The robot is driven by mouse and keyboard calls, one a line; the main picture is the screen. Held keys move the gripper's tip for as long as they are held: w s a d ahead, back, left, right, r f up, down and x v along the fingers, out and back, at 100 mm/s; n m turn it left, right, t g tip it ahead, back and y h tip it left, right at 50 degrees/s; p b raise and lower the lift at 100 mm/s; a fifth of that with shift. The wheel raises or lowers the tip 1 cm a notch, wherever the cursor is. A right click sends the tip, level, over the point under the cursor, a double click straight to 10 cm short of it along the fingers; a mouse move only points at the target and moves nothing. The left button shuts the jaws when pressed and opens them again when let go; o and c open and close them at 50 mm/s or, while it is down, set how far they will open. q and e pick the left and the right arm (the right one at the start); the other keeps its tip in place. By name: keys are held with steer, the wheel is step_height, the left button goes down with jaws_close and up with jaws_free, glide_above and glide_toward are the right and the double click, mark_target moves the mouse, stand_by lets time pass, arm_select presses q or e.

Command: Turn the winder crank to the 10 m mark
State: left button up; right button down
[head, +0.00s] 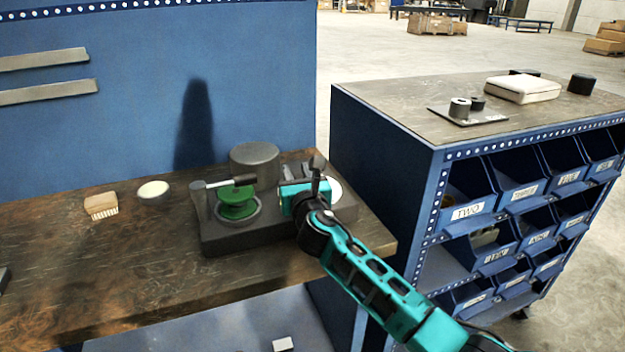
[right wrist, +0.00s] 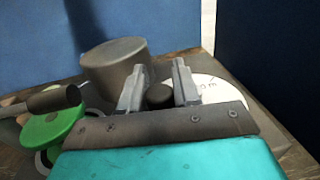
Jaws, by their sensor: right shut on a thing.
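The winder's dark base (head: 230,237) sits on the wooden bench. It carries a green spool (head: 237,203), a grey post with a sideways rod and dark cylinder grip (head: 244,180), and a large grey drum (head: 254,160). The crank's arm and pointer position are hidden. My left gripper is out of view.
A wooden brush (head: 101,205) and a pale round disc (head: 153,190) lie left of the winder. A blue panel (head: 150,110) stands behind the bench. A blue bin cabinet (head: 385,150) stands close on the right. The bench front-left is mostly clear.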

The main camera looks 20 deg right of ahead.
steer(key=shift+w+a+m+g+h+b, duration=0.15)
steer(key=shift+w+m+g+h+b, duration=0.2)
steer(key=shift+m+h, duration=0.5)
steer(key=shift+w+a+m+g+h+b, duration=0.1)
steer(key=shift+m+h+b, duration=0.4)
steer(key=shift+h, duration=0.7)
steer(key=shift+w+a+m+g+h+b, duration=0.15)
steer(key=shift+w+m+g+h+b, duration=0.2)
steer(key=shift+m+h, duration=0.5)
steer(key=shift+s+h, duration=0.1)
steer(key=shift+h, duration=0.2)
steer(key=c, duration=0.9)
jaws_free()
steer(key=p+v, duration=0.2)
steer(key=v, duration=1.1)
steer(key=shift+f, duration=0.1)
